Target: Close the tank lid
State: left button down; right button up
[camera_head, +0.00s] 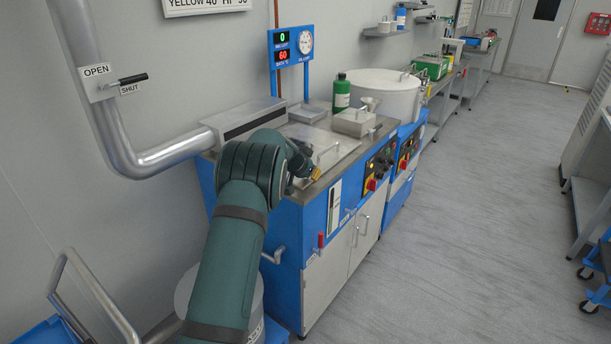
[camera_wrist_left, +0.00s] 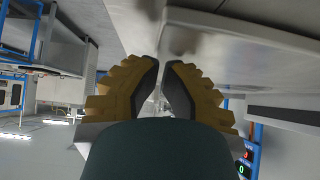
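The tank lid (camera_head: 308,133) is a flat grey metal panel in the top of the blue cabinet (camera_head: 285,235). It looks level or nearly so, but my left arm hides its left and near parts. An upright bar handle (camera_head: 328,153) stands on it. My left gripper (camera_head: 316,173) is low over the near edge of the top, close to the handle. In the left wrist view its fingers (camera_wrist_left: 161,66) are close together with a narrow gap. I cannot tell whether the handle is between them. My right gripper is not in view.
A grey box (camera_head: 354,122) and a green bottle (camera_head: 341,93) stand behind and right of the lid. A long metal housing (camera_head: 243,119) borders it on the left. A large white round tank (camera_head: 385,92) stands further back. The floor to the right (camera_head: 480,210) is clear.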

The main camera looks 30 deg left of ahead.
pick_arm(q)
jog(key=shift+d+f, duration=0.1)
jog(key=shift+f, duration=0.25)
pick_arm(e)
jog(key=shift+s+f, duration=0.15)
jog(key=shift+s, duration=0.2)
pick_arm(q)
jog(key=shift+r, duration=0.35)
jog(key=r+p, duration=0.1)
jog(key=r, duration=0.1)
jog(key=r+p, duration=0.1)
jog(key=r, duration=0.1)
jog(key=shift+s+r, duration=0.2)
jog(key=shift+r, duration=0.05)
jog(key=v, duration=0.9)
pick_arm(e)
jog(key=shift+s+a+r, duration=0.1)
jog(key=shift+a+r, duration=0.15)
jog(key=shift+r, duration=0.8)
pick_arm(q)
jog(key=shift+s+f, duration=0.15)
jog(key=shift+f, duration=0.05)
